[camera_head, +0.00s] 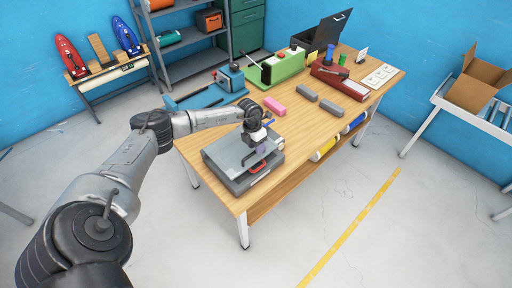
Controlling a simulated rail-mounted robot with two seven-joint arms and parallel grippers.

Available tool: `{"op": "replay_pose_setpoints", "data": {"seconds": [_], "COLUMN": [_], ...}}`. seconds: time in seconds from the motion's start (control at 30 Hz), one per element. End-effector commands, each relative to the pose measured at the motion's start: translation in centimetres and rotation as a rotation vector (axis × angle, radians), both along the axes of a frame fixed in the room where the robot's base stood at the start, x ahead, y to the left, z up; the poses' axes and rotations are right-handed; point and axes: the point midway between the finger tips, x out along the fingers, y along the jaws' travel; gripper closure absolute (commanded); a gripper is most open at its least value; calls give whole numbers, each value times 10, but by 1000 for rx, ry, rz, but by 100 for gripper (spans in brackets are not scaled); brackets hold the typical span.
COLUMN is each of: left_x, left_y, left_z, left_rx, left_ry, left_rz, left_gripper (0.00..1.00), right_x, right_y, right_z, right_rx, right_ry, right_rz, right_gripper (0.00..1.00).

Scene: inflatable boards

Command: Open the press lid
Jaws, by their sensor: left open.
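The press (229,168) is a flat grey box-shaped machine on the near left corner of the wooden table. Its lid looks lowered over the base. A small red part (257,167) shows at its front right edge. My left arm reaches in from the left, and my left gripper (262,148) is over the right part of the press, close to its front edge. The gripper is open. Its fingertips are small in the picture, and I cannot tell whether they touch the lid. My right gripper is not in view.
The wooden table (300,127) also holds a pink block (274,106), grey blocks (331,107), a blue machine (230,77), a green machine (284,65) and a red machine (338,79). A cardboard box (477,85) stands at right. The floor in front is clear.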

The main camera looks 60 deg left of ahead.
Motion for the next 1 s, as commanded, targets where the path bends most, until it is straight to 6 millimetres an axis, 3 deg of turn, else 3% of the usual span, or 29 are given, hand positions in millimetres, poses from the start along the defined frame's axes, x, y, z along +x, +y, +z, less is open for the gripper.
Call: {"op": "replay_pose_setpoints", "data": {"seconds": [0.47, 0.9, 1.0], "left_x": [0, 0, 0], "left_y": [-1, -1, -1], "left_z": [-9, -8, -8], "left_rx": [1, 1, 1], "left_ry": [0, 0, 0], "left_rz": [0, 0, 0], "left_gripper": [60, 100, 100], "right_x": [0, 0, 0], "right_y": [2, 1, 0], "right_z": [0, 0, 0], "right_rx": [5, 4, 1], "right_ry": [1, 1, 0], "right_rz": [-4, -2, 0], "right_gripper": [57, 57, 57]}}
